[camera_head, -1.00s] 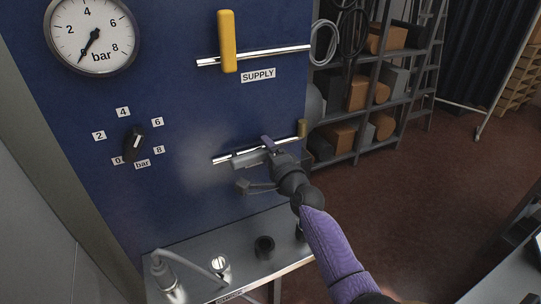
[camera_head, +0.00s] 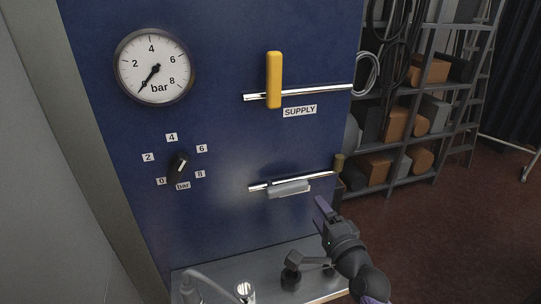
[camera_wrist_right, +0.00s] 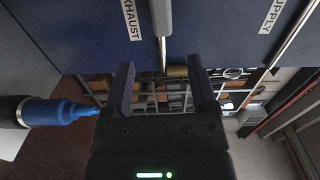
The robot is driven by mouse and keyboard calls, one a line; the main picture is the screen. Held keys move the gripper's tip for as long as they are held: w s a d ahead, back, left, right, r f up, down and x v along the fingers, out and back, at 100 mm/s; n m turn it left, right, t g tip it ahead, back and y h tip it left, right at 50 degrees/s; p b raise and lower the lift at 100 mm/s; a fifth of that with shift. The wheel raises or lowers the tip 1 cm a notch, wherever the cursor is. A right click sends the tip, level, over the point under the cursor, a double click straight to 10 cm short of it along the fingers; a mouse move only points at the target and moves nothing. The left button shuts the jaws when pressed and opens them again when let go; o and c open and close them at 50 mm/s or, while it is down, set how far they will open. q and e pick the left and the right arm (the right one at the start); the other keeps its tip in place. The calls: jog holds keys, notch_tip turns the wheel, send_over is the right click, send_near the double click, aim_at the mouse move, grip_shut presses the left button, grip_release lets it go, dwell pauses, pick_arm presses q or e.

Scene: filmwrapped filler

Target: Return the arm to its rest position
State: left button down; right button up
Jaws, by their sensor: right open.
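My right gripper (camera_head: 321,206) is open and empty in the head view, below and right of the lower pipe, apart from the panel. Its two fingers stand apart with nothing between them in the right wrist view (camera_wrist_right: 163,78). The grey lever (camera_head: 289,188) lies along the lower pipe; it also shows beyond the fingertips in the wrist view (camera_wrist_right: 161,17). My left gripper is not in view.
The blue panel (camera_head: 225,120) carries a gauge (camera_head: 153,66) with its needle near 0, a dark knob (camera_head: 179,166) and a yellow lever (camera_head: 274,80) across the SUPPLY pipe. A metal bench (camera_head: 215,270) stands below. Shelves (camera_head: 437,90) stand at right.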

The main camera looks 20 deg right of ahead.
jog(key=s+a+f+n+g+y, duration=0.3)
jog(key=s+a+f+n+g, duration=0.55)
jog(key=s+n, duration=0.3)
jog(key=s+f+n+g+h, duration=0.25)
jog(key=s+n+g, duration=0.35)
jog(key=s, duration=0.6)
jog(key=s+d+f+n+g+h+b, duration=0.15)
jog(key=f+b, duration=0.25)
jog(key=f, duration=0.9)
jog(key=s+f+b, duration=0.2)
jog(key=f+b, duration=0.2)
jog(key=f, duration=0.9)
jog(key=s+d+f+g+b, duration=0.1)
jog(key=s+f+b, duration=0.5)
jog(key=s+f, duration=0.8)
notch_tip(320, 180, down, 3)
jog(key=shift+d+f+b, duration=0.1)
jog(key=shift+d+b, duration=0.2)
jog(key=shift+d, duration=0.5)
